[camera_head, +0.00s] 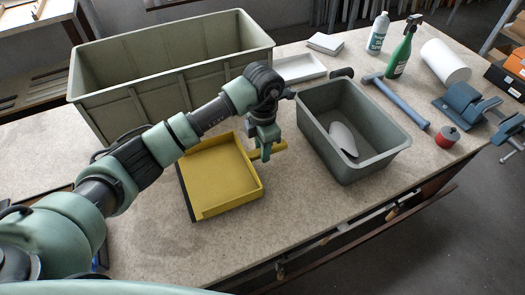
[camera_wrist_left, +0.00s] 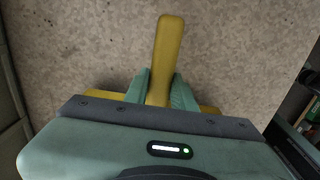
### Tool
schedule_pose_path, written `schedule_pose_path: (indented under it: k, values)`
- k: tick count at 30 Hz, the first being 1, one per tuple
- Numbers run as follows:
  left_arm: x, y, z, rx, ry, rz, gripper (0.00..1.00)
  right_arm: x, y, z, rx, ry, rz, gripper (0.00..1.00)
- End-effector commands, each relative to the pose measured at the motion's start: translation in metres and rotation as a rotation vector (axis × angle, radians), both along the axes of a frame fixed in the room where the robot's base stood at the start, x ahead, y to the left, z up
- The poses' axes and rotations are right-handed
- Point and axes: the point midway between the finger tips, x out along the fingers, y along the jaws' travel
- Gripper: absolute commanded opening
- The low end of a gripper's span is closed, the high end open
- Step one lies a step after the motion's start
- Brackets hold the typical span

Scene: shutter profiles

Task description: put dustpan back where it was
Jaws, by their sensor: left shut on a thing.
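The yellow dustpan (camera_head: 220,177) is on or just above the workbench at the centre of the head view, its dark lip toward the left. Its handle points right, toward the grey bin. My left gripper (camera_head: 265,152) is over the handle and shut on it. In the left wrist view the yellow handle (camera_wrist_left: 168,45) runs between the two green fingers (camera_wrist_left: 158,92) and sticks out beyond them. Parts of the pan show on both sides behind the fingers. Whether the pan touches the bench I cannot tell. My right gripper is not in view.
A large grey-green crate (camera_head: 170,65) stands behind the dustpan. A smaller grey bin (camera_head: 350,165) with a white piece inside stands close to the right of the handle. A hammer, bottles and a vise (camera_head: 465,102) are further right. The bench front (camera_head: 150,250) is clear.

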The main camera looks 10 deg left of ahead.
Motion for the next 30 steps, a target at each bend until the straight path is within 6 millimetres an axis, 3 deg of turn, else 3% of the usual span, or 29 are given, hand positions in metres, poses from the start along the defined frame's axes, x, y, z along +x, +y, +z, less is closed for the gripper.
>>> schedule_pose_path:
  k: [4, 14, 15, 17, 30]
  values:
    - [-0.001, 0.000, -0.018, 0.000, 0.002, 0.000, 0.00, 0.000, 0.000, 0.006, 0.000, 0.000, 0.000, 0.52]
    - [0.000, 0.000, -0.023, 0.001, -0.001, 0.000, 0.00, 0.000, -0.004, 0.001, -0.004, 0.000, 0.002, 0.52]
    - [0.000, 0.000, -0.022, 0.000, 0.000, 0.000, 0.31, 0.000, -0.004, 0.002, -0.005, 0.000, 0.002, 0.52]
    - [0.000, 0.000, -0.021, 0.000, 0.000, 0.000, 0.47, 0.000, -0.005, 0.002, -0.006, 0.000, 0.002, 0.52]
    - [0.001, 0.000, -0.014, -0.001, -0.003, 0.000, 0.47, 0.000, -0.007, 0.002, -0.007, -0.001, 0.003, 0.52]
